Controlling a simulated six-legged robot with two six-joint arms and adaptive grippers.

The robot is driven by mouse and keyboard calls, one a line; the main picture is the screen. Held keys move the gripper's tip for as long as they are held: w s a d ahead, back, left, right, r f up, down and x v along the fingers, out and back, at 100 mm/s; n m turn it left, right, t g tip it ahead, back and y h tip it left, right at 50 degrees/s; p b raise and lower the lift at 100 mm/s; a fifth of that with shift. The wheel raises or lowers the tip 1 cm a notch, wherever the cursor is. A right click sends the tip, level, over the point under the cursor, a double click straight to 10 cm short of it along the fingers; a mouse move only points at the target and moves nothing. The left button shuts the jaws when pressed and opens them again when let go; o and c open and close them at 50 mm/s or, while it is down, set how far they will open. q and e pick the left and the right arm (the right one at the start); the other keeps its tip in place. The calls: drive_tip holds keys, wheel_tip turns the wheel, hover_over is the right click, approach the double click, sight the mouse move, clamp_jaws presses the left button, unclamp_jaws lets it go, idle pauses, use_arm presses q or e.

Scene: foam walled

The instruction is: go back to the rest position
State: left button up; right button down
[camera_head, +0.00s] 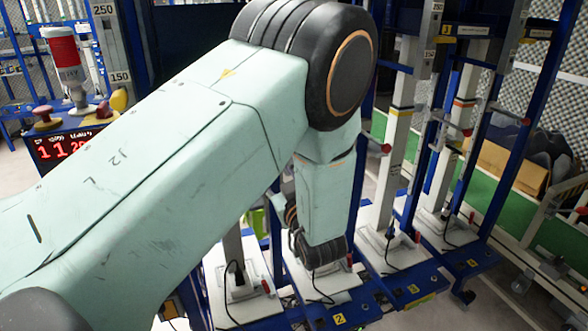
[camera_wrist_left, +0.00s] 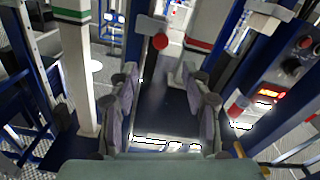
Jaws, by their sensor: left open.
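My left arm crosses the camera_head view from the left as a large pale green link, bending downward at a dark joint. The gripper itself is mostly hidden behind the arm there. In the left wrist view, my left gripper (camera_wrist_left: 164,100) shows two grey fingers spread wide apart. It is open, and nothing is held between the fingers. A dark blue surface shows beyond the gap. My right gripper is in neither view.
White upright columns (camera_head: 401,135) on blue frames stand close right of my arm, with white base plates (camera_head: 390,252) and black cables below. A red-topped beacon (camera_head: 66,60) and a red-digit display (camera_head: 70,148) stand left. A green conveyor (camera_head: 480,180) lies at right.

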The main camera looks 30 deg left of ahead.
use_arm(q)
drive_tip(key=shift+f, duration=0.1)
drive_tip(key=s+d+f+m+g+h+b, duration=0.1)
drive_tip(key=s+d+f+m+h, duration=0.3)
drive_tip(key=f, duration=0.6)
drive_tip(key=s+d+f+m+g+h+b, duration=0.1)
drive_tip(key=s+d+f+m+g+h, duration=0.1)
drive_tip(key=s+f+m+h, duration=0.5)
drive_tip(key=s+d+f+g+h+b, duration=0.1)
drive_tip(key=s+f+g, duration=0.2)
drive_tip(key=s, duration=0.6)
drive_tip(key=s+d+f+m+g+h+b, duration=0.1)
drive_tip(key=s+d+f+g, duration=0.1)
drive_tip(key=s+f, duration=0.6)
drive_tip(key=s+d+f+g+b, duration=0.1)
drive_tip(key=s+f+g+b, duration=0.1)
drive_tip(key=s+f, duration=0.4)
drive_tip(key=s+g, duration=0.1)
drive_tip(key=s, duration=0.3)
drive_tip(key=shift+s+d+f+g+h, duration=0.2)
drive_tip(key=shift+d+g+h, duration=0.1)
drive_tip(key=shift+h, duration=0.1)
